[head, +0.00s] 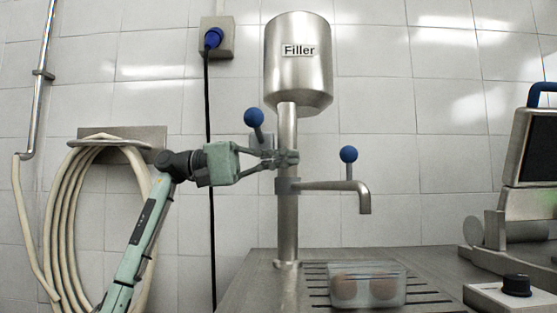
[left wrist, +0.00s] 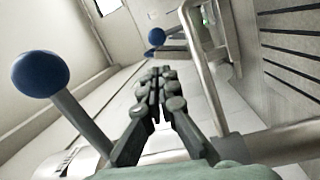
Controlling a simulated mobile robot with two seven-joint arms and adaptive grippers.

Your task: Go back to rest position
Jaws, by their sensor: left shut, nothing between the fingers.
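My left gripper (head: 287,158) is shut and empty. In the head view it is raised in front of the steel pipe of the filler (head: 298,62), just above the spout (head: 335,187). In the left wrist view its closed fingers (left wrist: 158,85) point away from the camera, between a blue-knobbed lever (left wrist: 42,75) and the bent steel spout (left wrist: 200,70). I cannot tell whether the fingers touch the pipe. My right gripper is in neither view.
A clear perforated basket (head: 366,287) with brownish round items stands on the slotted steel table below the spout. Blue-knobbed levers (head: 254,117) (head: 348,155) stick out near the pipe. A coiled hose (head: 60,220) hangs at left. A machine (head: 525,170) stands at right.

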